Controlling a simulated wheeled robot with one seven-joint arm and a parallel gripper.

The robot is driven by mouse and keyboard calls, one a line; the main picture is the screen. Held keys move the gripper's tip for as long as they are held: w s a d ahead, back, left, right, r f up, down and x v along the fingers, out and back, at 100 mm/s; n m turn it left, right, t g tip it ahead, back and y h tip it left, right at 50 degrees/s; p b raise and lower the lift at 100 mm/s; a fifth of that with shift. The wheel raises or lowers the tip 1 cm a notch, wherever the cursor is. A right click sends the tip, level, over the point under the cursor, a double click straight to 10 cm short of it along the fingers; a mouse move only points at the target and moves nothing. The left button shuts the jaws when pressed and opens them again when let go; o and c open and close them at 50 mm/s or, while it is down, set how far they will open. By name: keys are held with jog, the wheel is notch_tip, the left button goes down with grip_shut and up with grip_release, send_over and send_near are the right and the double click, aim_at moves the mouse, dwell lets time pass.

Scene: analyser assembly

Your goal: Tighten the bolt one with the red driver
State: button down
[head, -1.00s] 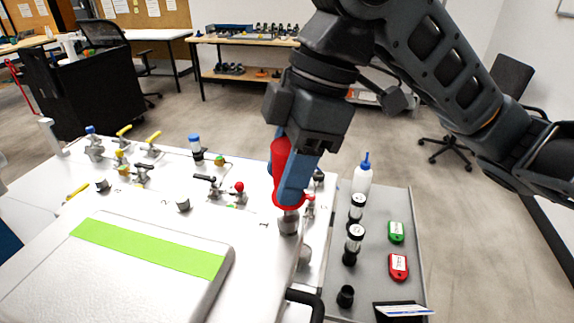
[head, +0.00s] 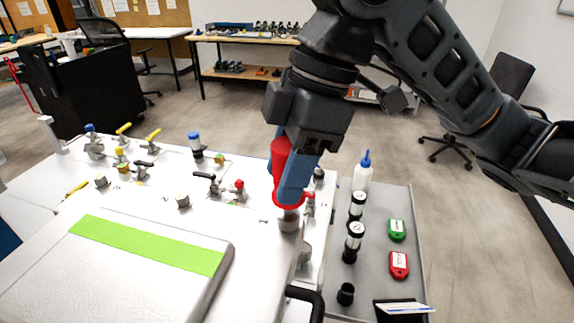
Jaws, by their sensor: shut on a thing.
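My gripper (head: 292,185) is shut on the red driver (head: 281,157), its blue fingers on either side of the handle. The driver is close to upright, with its wide red collar low down near the fingertips. Directly below it is a grey metal cylinder, which looks like bolt one (head: 289,222), at the right edge of the white panel (head: 240,217). The driver's lower end meets or nearly meets the top of this cylinder; the contact point is hidden by the collar and fingers. More such metal cylinders (head: 183,201) stand to the left on the panel.
A white case with a green stripe (head: 150,246) lies at the front left. Clamps with red (head: 238,186), yellow and blue knobs stand behind. A grey tray (head: 378,195) at right holds a white bottle (head: 362,174), dark vials, a green tag (head: 397,230) and a red tag (head: 399,264).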

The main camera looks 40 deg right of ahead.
jog(key=m+p, duration=0.1)
jog(key=m, duration=0.1)
jog(key=shift+r+m+t, duration=0.15)
jog(key=shift+m+t, duration=0.15)
jog(key=m+h+p, duration=0.1)
jog(key=m+p, duration=0.1)
jog(key=m, duration=0.2)
jog(key=shift+t, duration=0.4)
jog(key=m+h+p, duration=0.1)
jog(key=m+p, duration=0.1)
jog(key=m+h+p, duration=0.1)
jog(key=m+p, duration=0.1)
jog(key=m, duration=0.1)
jog(key=shift+d+m+t+p, duration=0.1)
jog(key=shift+m+t+p, duration=0.2)
jog(key=shift+p, duration=0.05)
jog(key=shift+m, duration=0.4)
jog(key=m, duration=0.2)
jog(key=m+h, duration=0.1)
jog(key=m, duration=0.1)
jog(key=shift+f+m+h, duration=0.2)
jog(key=shift+m+h, duration=0.1)
jog(key=c, duration=1)
grip_release()
jog(key=shift+d+m, duration=0.1)
jog(key=shift+m, duration=0.3)
jog(key=o, duration=0.3)
